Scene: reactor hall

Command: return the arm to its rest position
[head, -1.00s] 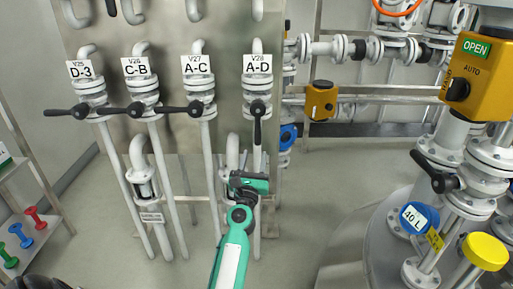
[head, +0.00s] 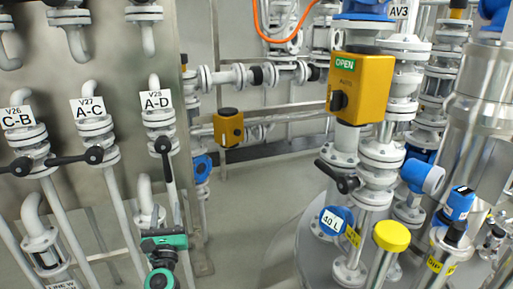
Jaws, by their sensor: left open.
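My left gripper (head: 164,234), green and dark grey, is at the lower left of the head view. It is open, and I see nothing held in it. It is below the black handle of valve V28 (head: 163,146), apart from it in the picture. That handle points down along its pipe. My left arm (head: 160,278) comes up from the bottom edge, and most of it is out of the frame. My right gripper is not in view.
Valves V27 (head: 95,155) and V26 (head: 22,166) have handles pointing left. A yellow actuator box (head: 360,88) marked OPEN stands above a vessel on the right. A smaller yellow box (head: 228,128) is behind. Grey floor (head: 250,205) is clear between the pipes and vessel.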

